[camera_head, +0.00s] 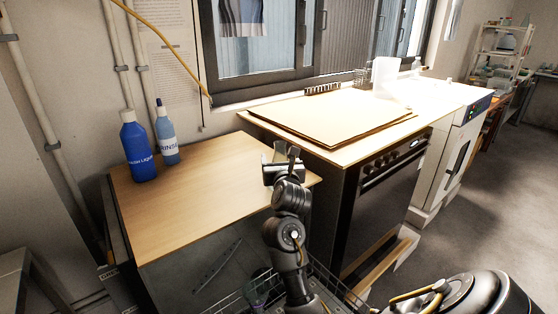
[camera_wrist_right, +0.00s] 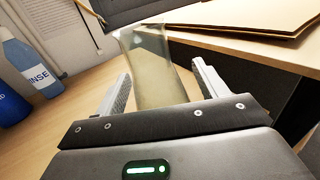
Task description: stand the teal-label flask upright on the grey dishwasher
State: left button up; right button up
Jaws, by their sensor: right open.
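A clear glass flask (camera_wrist_right: 155,70) with a pale yellowish tint stands between the two fingers of my right gripper (camera_wrist_right: 158,88) in the right wrist view. The fingers are open, with a gap visible on the right side. No teal label shows on the side I see. In the head view the flask (camera_head: 279,151) is a small shape mostly behind my right gripper (camera_head: 283,162). It appears upright at the right end of the wooden top of the grey dishwasher (camera_head: 190,195). Its base is hidden in both views. My left gripper is not in view.
A dark blue bottle (camera_head: 138,150) and a lighter blue rinse bottle (camera_head: 166,138) stand at the back left of the dishwasher top. A taller oven counter (camera_head: 400,130) with brown boards (camera_head: 335,115) adjoins on the right. A wire rack (camera_head: 232,303) is below. The top's middle is clear.

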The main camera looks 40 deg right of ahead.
jog(key=shift+s+a, duration=0.3)
jog(key=shift+s, duration=0.05)
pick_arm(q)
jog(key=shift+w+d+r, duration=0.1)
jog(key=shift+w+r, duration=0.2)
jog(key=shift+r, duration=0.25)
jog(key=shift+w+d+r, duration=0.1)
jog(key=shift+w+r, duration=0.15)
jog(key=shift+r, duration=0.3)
pick_arm(e)
jog(key=v, duration=0.6)
jog(key=shift+s+a, duration=0.15)
jog(key=shift+s, duration=0.1)
